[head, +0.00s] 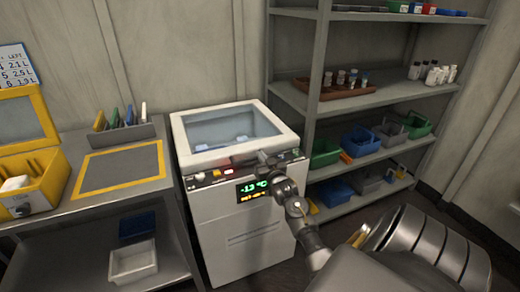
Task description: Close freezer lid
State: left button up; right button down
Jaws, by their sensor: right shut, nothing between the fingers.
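The white chest freezer (240,235) stands in the middle of the head view, with a lit display reading about -13 °C on its front. Its lid (180,139) is a white frame around a glass pane and lies over the top, nearly flat. A dark band shows under the lid's front edge; I cannot tell if the lid is fully seated. Blurry blue items show through the glass. My right gripper (264,158) is shut and empty, at the lid's front edge near the right corner; I cannot tell if it touches. My left gripper is out of view.
A metal bench (75,213) with a yellow-framed mat (120,170) and a yellow bin (48,187) stands left of the freezer. A grey shelf rack (385,100) with colored bins and bottles stands close on the right. Wall is behind.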

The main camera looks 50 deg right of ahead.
jog(key=r+p, duration=0.4)
jog(key=shift+w+d, duration=0.25)
jog(key=shift+w, duration=0.05)
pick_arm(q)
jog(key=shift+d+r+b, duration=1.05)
pick_arm(e)
jog(key=v, duration=1)
jog(key=shift+f, duration=0.25)
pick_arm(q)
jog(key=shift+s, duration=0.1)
pick_arm(e)
jog(key=shift+w, duration=0.1)
